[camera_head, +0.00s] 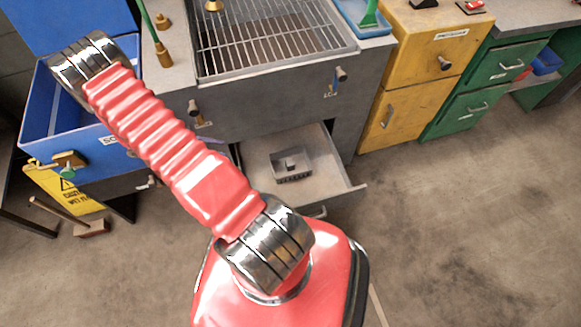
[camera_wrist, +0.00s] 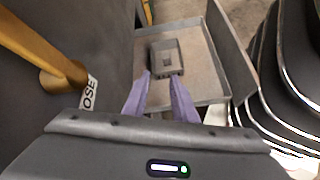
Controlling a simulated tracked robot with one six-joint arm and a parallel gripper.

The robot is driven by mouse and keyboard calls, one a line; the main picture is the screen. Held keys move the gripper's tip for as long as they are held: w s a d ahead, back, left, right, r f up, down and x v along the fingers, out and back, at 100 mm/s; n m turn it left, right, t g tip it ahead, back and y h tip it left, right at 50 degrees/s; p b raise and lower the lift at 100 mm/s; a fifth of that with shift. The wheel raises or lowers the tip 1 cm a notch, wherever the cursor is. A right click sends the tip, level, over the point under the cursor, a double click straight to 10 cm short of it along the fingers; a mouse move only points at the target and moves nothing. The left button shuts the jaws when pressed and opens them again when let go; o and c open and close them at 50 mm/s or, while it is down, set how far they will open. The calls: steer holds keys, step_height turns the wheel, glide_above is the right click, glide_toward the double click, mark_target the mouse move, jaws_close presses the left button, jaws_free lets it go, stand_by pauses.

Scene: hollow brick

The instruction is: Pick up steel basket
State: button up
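The steel basket is a small grey open box (camera_head: 291,167) lying in a pulled-out drawer (camera_head: 335,165). In the wrist view the basket (camera_wrist: 166,66) lies on the drawer floor (camera_wrist: 200,88), just beyond my fingertips. My gripper (camera_wrist: 161,80) has two purple fingers spread apart with nothing between them. It is above the drawer and points towards the basket; I cannot tell the exact height.
A grey bench with a metal grate (camera_head: 270,40) stands above the drawer. A blue bin (camera_head: 60,130) is at left, with a mallet (camera_head: 90,228) on the floor below. A yellow cabinet (camera_head: 425,60) and green drawers (camera_head: 500,75) stand at right. The right floor is clear.

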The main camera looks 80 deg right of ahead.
steer(key=s+d+f+n+g, duration=0.1)
steer(key=s+d+f+g, duration=0.1)
steer(key=s+f, duration=0.7)
steer(key=n+h, duration=0.1)
steer(key=n, duration=0.1)
glide_toward(295, 177)
steer(key=shift+g, duration=0.4)
steer(key=v, duration=0.4)
steer(key=shift+r, duration=0.35)
steer(key=shift+w, duration=0.1)
steer(key=shift+x, duration=4.15)
steer(key=shift+x, duration=2.75)
steer(key=shift+d, duration=0.1)
